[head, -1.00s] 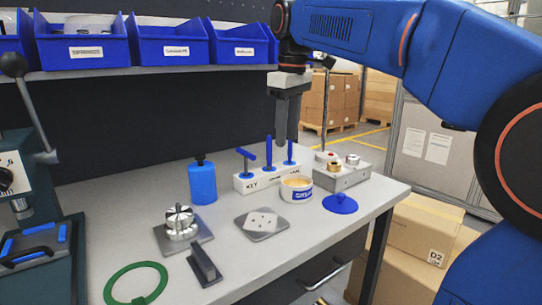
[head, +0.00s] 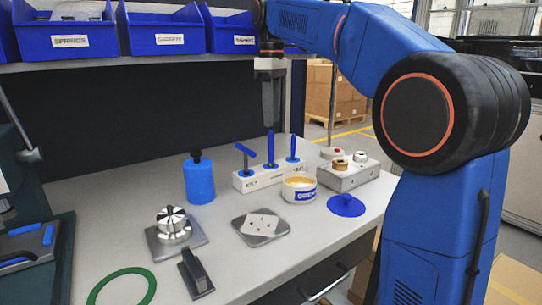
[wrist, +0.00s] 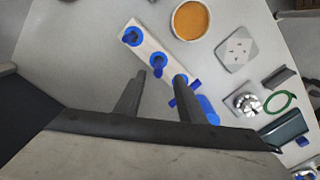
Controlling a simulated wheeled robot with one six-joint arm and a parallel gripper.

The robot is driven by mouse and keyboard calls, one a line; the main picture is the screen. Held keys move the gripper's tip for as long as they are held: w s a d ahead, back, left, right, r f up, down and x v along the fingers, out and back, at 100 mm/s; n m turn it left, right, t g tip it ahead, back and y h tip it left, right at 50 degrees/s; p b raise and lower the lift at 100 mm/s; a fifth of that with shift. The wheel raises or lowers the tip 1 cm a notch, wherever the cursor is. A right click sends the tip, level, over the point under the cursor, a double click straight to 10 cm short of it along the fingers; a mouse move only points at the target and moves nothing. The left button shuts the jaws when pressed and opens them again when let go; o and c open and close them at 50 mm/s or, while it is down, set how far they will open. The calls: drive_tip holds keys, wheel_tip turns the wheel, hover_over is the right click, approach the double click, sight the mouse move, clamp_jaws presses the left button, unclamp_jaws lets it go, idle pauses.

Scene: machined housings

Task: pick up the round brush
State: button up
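A white rack (head: 262,180) stands on the bench with three blue-handled tools in it. They are a T-handled one (head: 246,154) at the left marked KEY, a tall straight one (head: 270,148) in the middle, and a shorter one (head: 293,150) at the right. I cannot tell which is the round brush; the other labels are unreadable and the lower ends are hidden in the rack. My gripper (head: 270,125) hangs above the rack, over the middle tool. In the wrist view my gripper (wrist: 160,77) has its fingers apart, with nothing between them.
A blue bottle (head: 199,182) stands left of the rack. A round tub (head: 299,189), a grey block with knobs (head: 350,173) and a blue lid (head: 346,206) are at the right. A square plate (head: 260,228) lies in front. Blue bins (head: 163,30) sit on a shelf above.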

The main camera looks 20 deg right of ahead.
hover_over(271, 151)
drive_tip(key=f, duration=0.6)
drive_tip(key=shift+w+d, duration=0.2)
drive_tip(key=shift+w+a+f, duration=0.1)
drive_tip(key=shift+w+f, duration=0.05)
drive_tip(key=shift+f, duration=1.3)
drive_tip(key=shift+w+f, duration=0.1)
drive_tip(key=shift+f, duration=1.3)
clamp_jaws()
